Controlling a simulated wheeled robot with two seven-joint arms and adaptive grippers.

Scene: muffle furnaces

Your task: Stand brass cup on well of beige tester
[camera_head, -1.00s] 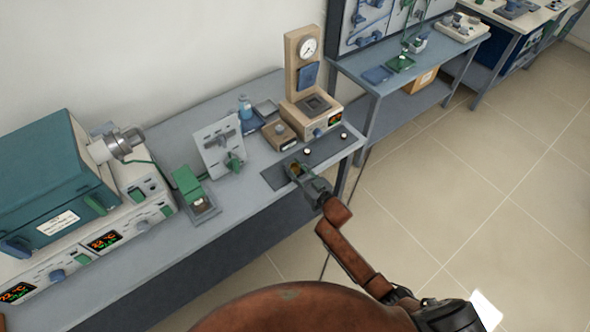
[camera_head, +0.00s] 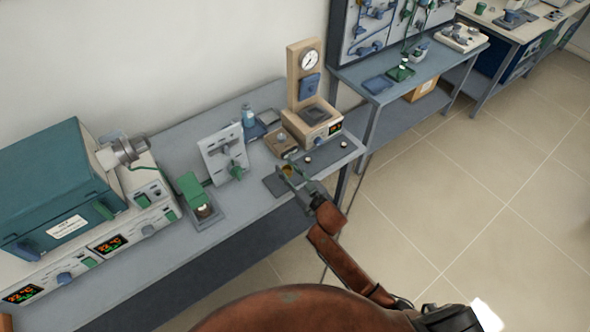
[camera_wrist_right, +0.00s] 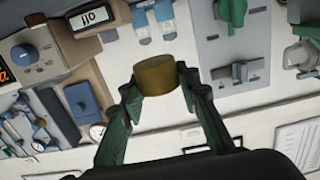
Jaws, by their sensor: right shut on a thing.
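The brass cup (camera_wrist_right: 157,75) is held between the green fingertips of my right gripper (camera_wrist_right: 158,82) in the right wrist view. In the head view the cup (camera_head: 287,171) is small, in the right gripper (camera_head: 290,174) over the dark mat near the bench's front edge. The gap under it is hard to judge. The beige tester (camera_head: 298,127) stands behind the gripper, with a tall column, a round dial and a red display. Its square well (camera_head: 316,114) shows no cup on it. My left gripper is not in view.
A small brown box (camera_head: 280,143) sits left of the tester. A grey upright panel with a green clamp (camera_head: 222,155) stands farther left. Two small pale round pieces lie on the dark strip (camera_head: 325,154) before the tester. A teal furnace (camera_head: 58,195) fills the left.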

